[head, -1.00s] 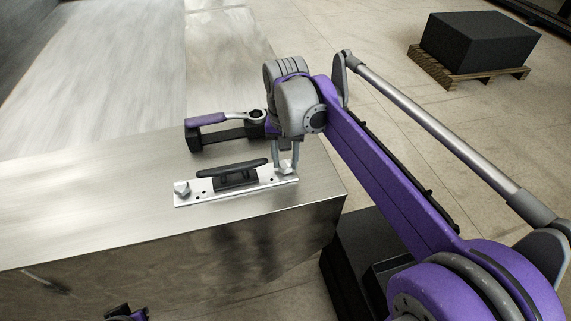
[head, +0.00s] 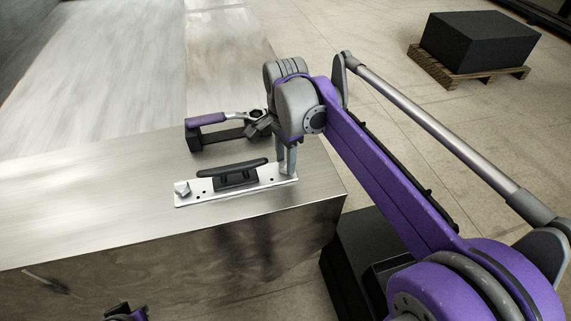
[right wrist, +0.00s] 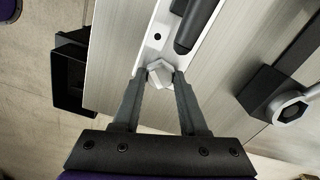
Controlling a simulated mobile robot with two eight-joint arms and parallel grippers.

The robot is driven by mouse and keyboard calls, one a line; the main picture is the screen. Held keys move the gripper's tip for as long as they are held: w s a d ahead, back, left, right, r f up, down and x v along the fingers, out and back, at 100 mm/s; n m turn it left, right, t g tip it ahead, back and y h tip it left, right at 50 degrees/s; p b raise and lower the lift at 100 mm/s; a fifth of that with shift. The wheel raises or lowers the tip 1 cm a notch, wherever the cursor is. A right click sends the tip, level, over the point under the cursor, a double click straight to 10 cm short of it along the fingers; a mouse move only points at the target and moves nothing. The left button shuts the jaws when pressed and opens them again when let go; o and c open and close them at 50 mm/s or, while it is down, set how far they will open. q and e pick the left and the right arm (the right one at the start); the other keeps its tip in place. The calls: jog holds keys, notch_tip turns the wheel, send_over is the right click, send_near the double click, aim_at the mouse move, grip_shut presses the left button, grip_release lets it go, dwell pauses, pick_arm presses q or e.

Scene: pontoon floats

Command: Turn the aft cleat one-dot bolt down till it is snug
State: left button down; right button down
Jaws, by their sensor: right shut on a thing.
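The dark cleat (head: 233,174) sits on a pale metal plate (head: 215,196) near the corner of the metal float. My right gripper (head: 287,172) points down at the plate's right end. In the right wrist view its fingertips (right wrist: 158,78) are shut on a silver hex bolt head (right wrist: 159,73). One dark dot shows on the plate beside that bolt. Whether its head touches the plate is unclear. A second hex bolt (head: 182,188) stands at the plate's left end. A piece of my left arm shows at the bottom edge; its jaws cannot be made out.
A ratchet wrench with a purple handle (head: 206,119) rests on a black holder (head: 208,142) behind the cleat. The float's edge drops off just in front and to the right. A black block (head: 478,42) on a pallet stands far off.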

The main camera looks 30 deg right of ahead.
jog(key=m, duration=0.4)
jog(key=shift+m, duration=0.4)
jog(key=m, duration=0.4)
jog(key=shift+m, duration=0.4)
jog(key=c, duration=0.6)
grip_release()
jog(key=shift+o, duration=0.2)
